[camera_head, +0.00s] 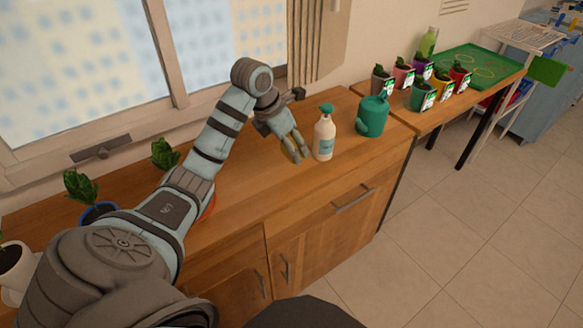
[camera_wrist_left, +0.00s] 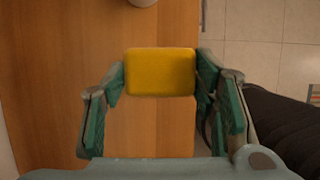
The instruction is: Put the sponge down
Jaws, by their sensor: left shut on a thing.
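A yellow sponge (camera_wrist_left: 160,72) is between the two fingers of my left gripper (camera_wrist_left: 160,80) in the left wrist view, with a finger against each side. My left gripper (camera_head: 295,148) is shut on it, over the wooden counter (camera_head: 245,185) near a white bottle. In the head view only a small yellow part of the sponge (camera_head: 291,152) shows between the fingers. Whether the sponge touches the counter top cannot be told. My right gripper is not in view.
A white bottle with a green top (camera_head: 324,138) stands just right of my left gripper. A green watering can (camera_head: 372,116) is beyond it. Potted plants stand at the left and on the far table. The counter front of the gripper is bare.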

